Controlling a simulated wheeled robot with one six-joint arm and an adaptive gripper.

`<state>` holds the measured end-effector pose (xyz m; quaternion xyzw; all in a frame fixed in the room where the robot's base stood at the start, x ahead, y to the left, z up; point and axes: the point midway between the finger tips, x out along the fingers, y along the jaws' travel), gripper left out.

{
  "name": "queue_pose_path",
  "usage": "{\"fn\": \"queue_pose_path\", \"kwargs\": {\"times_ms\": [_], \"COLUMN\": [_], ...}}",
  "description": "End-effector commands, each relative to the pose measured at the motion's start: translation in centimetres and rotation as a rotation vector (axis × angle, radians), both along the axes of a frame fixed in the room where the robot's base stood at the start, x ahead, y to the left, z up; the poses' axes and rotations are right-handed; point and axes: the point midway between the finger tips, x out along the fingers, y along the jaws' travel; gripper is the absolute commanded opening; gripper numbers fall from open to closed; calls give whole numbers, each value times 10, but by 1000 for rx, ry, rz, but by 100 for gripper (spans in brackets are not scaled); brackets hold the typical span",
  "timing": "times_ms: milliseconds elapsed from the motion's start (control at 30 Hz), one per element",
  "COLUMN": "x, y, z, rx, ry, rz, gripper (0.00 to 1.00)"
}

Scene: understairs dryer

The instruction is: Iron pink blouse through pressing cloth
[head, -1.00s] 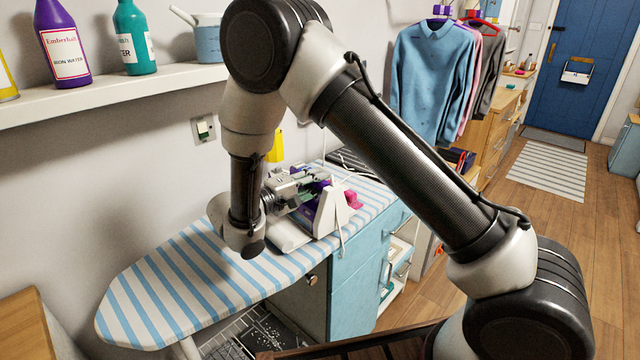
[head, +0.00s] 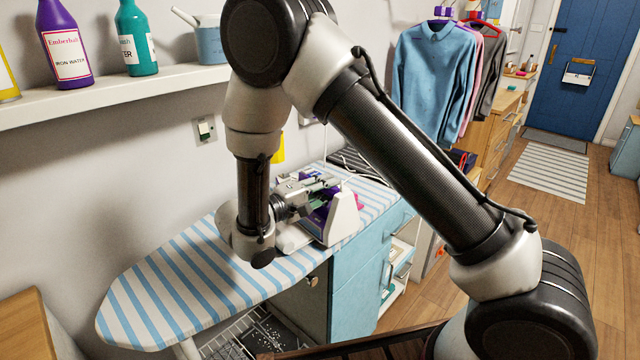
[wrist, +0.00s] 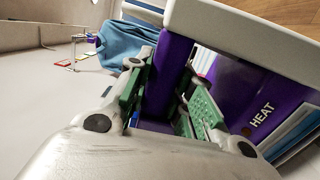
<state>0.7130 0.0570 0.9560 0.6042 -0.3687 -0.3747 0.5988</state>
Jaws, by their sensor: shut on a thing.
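My gripper (head: 318,188) is over the far half of the striped ironing board (head: 185,272). In the wrist view my gripper (wrist: 160,95) has its green pads closed around the purple handle (wrist: 172,62) of an iron. The iron (head: 343,218) is purple and white; its purple side with the word HEAT (wrist: 245,95) shows in the wrist view. I cannot tell whether it touches the board. A pink garment (head: 474,85), perhaps the blouse, hangs between a blue shirt and a grey one. I cannot make out a pressing cloth; my arm hides part of the board.
A white flat item (head: 292,238) lies by the iron. The board's near end is bare. A shelf (head: 120,92) with bottles and a blue watering can (head: 208,40) runs along the wall. A blue cabinet (head: 358,290) stands below the board. The floor at right is open.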

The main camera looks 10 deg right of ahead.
Motion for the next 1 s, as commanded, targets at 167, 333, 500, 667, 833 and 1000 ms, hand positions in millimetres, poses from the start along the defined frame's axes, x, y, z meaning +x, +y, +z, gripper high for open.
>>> {"fn": "queue_pose_path", "kwargs": {"times_ms": [167,333,500,667,833,1000], "x": [-8,-9,-10,-16,-16,-19], "y": [-5,-6,-6,-10,-9,-2], "z": [0,-1,0,1,1,1], "rx": [0,0,0,-1,0,0], "ry": [-1,0,1,2,0,-1], "rz": [0,-1,-1,-1,-1,2], "gripper": [0,0,0,0,0,0]}}
